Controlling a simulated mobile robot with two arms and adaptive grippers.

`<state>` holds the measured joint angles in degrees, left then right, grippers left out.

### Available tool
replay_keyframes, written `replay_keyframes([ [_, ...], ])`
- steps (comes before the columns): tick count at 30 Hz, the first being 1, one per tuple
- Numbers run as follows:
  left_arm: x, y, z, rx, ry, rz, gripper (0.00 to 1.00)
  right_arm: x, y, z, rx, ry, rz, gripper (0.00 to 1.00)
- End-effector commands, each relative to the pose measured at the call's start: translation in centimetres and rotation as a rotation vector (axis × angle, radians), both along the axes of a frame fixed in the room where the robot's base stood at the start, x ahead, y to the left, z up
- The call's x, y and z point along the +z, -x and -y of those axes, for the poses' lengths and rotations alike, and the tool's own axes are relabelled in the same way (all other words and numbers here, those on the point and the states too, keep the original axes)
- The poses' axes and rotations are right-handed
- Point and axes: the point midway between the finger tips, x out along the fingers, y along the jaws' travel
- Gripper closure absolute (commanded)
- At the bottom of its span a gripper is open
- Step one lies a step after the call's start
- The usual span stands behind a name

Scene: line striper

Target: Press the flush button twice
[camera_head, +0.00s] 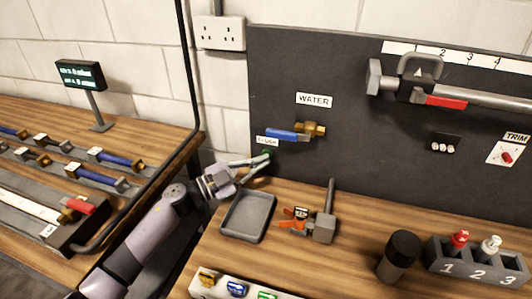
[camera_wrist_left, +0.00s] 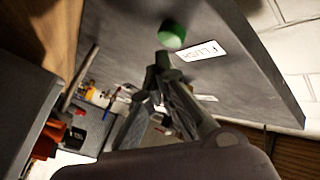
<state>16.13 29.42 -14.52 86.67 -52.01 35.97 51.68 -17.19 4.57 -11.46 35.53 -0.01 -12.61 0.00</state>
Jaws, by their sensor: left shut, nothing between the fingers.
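The green flush button (camera_head: 266,153) sits on the dark upright panel, just below the FLUSH label (camera_head: 267,141). In the left wrist view the round green button (camera_wrist_left: 172,35) shows whole, with the label (camera_wrist_left: 203,51) beside it. My left gripper (camera_head: 266,161) is shut and empty, its fingertips close below the button. In the wrist view its fingertips (camera_wrist_left: 160,62) are just short of the button in the picture; I cannot tell whether they touch it. My right gripper is not in view.
A blue-handled water valve (camera_head: 290,133) is right above the button. A grey tray (camera_head: 248,216) lies under my left gripper. A hammer-like tool (camera_head: 326,222) and an orange-handled tool (camera_head: 296,220) lie right of it. A black cylinder (camera_head: 399,257) stands further right.

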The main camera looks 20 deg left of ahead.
Motion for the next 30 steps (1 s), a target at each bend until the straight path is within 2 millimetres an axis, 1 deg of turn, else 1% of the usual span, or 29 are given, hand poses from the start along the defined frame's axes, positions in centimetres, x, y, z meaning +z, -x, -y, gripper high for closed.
replay_keyframes([
  [9,0.0,0.2,0.0,-0.001,0.0,-0.001,1.0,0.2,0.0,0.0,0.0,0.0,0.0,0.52],
  [11,0.1,0.7,0.0,-0.001,0.001,-0.002,1.0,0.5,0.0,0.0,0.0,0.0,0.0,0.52],
  [22,0.1,4.3,-0.2,0.0,0.0,-0.002,1.0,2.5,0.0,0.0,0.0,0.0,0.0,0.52],
  [25,0.1,4.9,-0.2,-0.001,0.0,-0.001,1.0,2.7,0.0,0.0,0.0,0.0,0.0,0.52],
  [30,0.0,5.1,-0.2,-0.001,0.001,0.001,1.0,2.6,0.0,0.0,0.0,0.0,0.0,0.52],
])
